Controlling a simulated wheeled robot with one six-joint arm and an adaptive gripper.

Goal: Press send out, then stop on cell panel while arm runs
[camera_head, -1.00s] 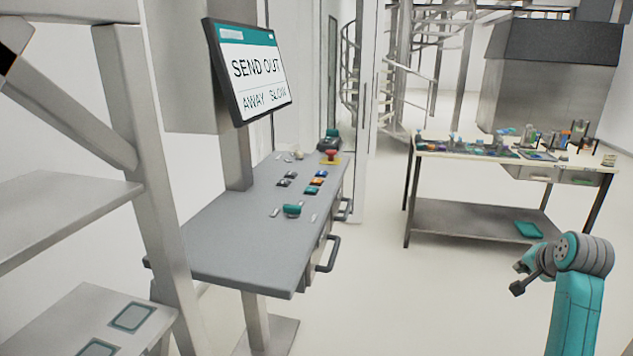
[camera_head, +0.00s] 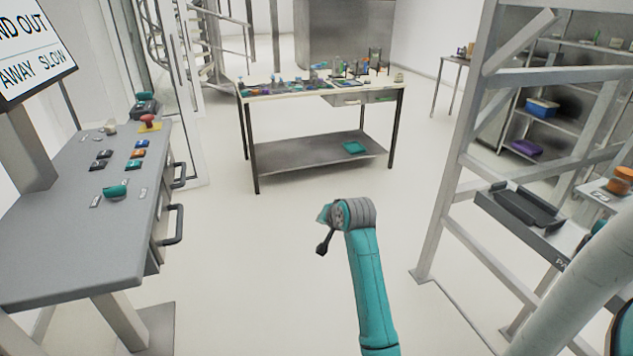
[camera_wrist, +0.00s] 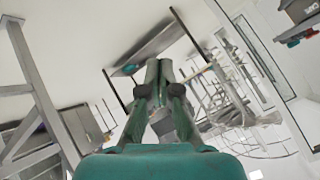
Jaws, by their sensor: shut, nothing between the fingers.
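The cell panel (camera_head: 60,225) is a grey desk-like console at the left of the head view. It carries black, blue and orange buttons (camera_head: 138,154), a teal knob (camera_head: 115,191) and a red mushroom button (camera_head: 149,121) on a yellow base. Its screen (camera_head: 35,45) is cut by the frame edge and reads "ND OUT" above "AWAY SLOW". The small button labels are unreadable. My gripper (camera_wrist: 158,68) is shut and empty in the wrist view, its two fingers together. In the head view my arm stands over open floor, right of the panel and apart from it.
A workbench (camera_head: 320,150) with small items stands ahead. A grey metal frame (camera_head: 455,170) with a tray (camera_head: 525,212) is at the right, with shelves (camera_head: 570,120) behind it. Handles (camera_head: 172,224) stick out from the panel's front. The floor between panel and frame is clear.

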